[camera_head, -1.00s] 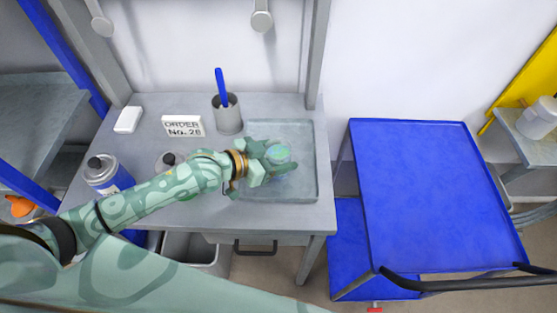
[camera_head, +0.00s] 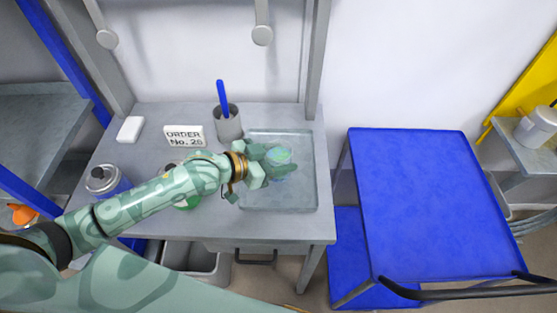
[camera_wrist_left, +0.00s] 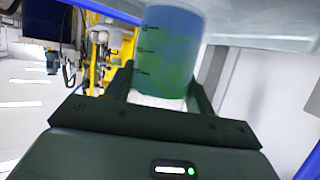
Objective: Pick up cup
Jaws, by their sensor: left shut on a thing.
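The cup (camera_head: 281,156) is a small see-through cup with green-blue contents, over the grey tray (camera_head: 304,195) on the workbench. My left gripper (camera_head: 277,163) reaches in from the left and is shut on the cup. In the left wrist view the cup (camera_wrist_left: 170,50) stands between the two fingers (camera_wrist_left: 160,95), with dark measuring marks on its side and a green and blue body. In the head view the fingers partly hide the cup, and I cannot tell whether its base touches the tray. My right gripper is not in view.
An order sign (camera_head: 185,135), a white block (camera_head: 130,129) and a can (camera_head: 103,180) are on the bench's left. A blue cart (camera_head: 420,200) with a clear top stands right.

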